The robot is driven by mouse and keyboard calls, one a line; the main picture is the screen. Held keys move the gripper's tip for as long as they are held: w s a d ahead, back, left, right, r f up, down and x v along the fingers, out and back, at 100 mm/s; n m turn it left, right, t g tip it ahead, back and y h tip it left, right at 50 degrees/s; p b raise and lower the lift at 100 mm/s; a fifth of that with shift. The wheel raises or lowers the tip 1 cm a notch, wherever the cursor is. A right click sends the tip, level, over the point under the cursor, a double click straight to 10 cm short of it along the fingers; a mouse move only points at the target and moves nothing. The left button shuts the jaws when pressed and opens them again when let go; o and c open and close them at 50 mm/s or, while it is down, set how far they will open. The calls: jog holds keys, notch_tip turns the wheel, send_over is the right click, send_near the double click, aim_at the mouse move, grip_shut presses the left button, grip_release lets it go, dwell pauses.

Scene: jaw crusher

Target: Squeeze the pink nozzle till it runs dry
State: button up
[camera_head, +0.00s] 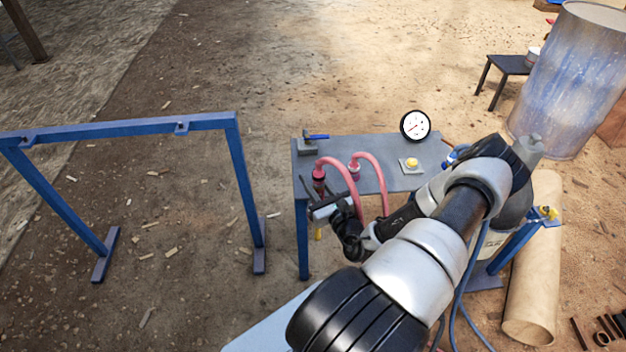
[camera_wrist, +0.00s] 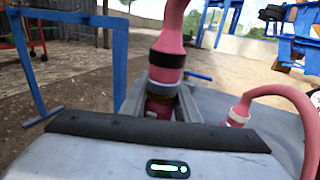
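A pink nozzle with black and pale bands (camera_wrist: 166,62) stands straight ahead of my gripper (camera_wrist: 162,108) in the wrist view, its pink hose rising from the top. The grey fingers stand on either side of its dark red lower part. I cannot tell whether they press on it, as the fingertips are partly hidden. In the head view this nozzle (camera_head: 319,180) is at the table's front left, with my gripper (camera_head: 320,200) just in front of it. A second pink nozzle (camera_head: 354,171) is to its right and farther back; it also shows in the wrist view (camera_wrist: 239,112).
The grey table (camera_head: 385,150) with blue legs carries a yellow button on a pale base (camera_head: 411,164), a round gauge (camera_head: 415,125) and a blue-handled item (camera_head: 316,137). Pink hoses arch near my arm. A blue frame (camera_head: 120,130) stands left, with open ground between.

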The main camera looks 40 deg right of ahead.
grip_shut()
jog(key=o, duration=0.6)
grip_release()
jog(key=s+a, duration=0.2)
jog(key=s, duration=1)
jog(key=shift+w+r, duration=0.1)
